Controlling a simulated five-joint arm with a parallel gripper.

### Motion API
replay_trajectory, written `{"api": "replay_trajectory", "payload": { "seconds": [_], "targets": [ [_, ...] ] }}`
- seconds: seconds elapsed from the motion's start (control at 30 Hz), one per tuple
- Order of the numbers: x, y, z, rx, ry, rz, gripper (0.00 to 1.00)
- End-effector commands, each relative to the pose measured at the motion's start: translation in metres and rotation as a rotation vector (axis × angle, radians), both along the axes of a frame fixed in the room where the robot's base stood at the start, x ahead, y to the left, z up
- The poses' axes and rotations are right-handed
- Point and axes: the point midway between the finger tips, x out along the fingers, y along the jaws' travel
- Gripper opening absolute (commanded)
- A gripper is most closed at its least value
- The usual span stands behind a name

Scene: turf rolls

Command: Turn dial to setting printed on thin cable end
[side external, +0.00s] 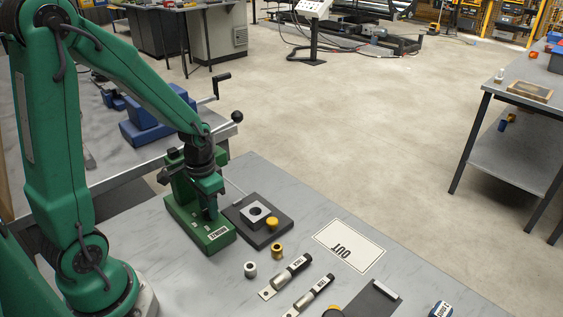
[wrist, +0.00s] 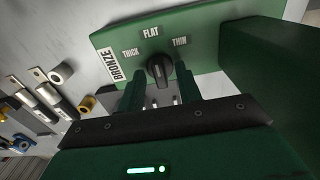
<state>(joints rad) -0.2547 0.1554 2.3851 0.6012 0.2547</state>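The black dial (wrist: 160,70) sits on a green panel (wrist: 205,50) in the wrist view, with THICK, FLAT and THIN printed around it and a BRONZE label at the left. Its pale mark points roughly up, near FLAT. My gripper (wrist: 160,75) is open, its fingers either side of the dial with gaps showing; contact is unclear.
A black plate with a metal block (side external: 258,214) stands right of the machine. A silver ring (side external: 250,269) and a brass ring (side external: 277,250) lie nearby.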

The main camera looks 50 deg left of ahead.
Motion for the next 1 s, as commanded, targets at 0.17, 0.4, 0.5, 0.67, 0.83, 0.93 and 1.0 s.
{"api": "replay_trajectory", "payload": {
  "seconds": [0.17,0.4,0.5,0.67,0.83,0.93,1.0],
  "targets": [
    [-0.0001,0.0,0.0001,0.0,0.0,0.0,0.29],
    [0.0,0.0,0.0003,0.0,0.0,0.0,0.0],
    [0.0,0.0,0.0004,0.0,0.0,-0.002,0.0],
    [0.0,0.0,0.0004,0.0,0.0,-0.023,0.0],
    [0.0001,0.0,0.0006,0.0,0.0,-0.084,0.0],
    [0.0001,0.0,0.0006,0.0,0.0,-0.139,0.0],
    [0.0001,0.0,0.0006,0.0,0.0,-0.184,0.0]
  ]
}}
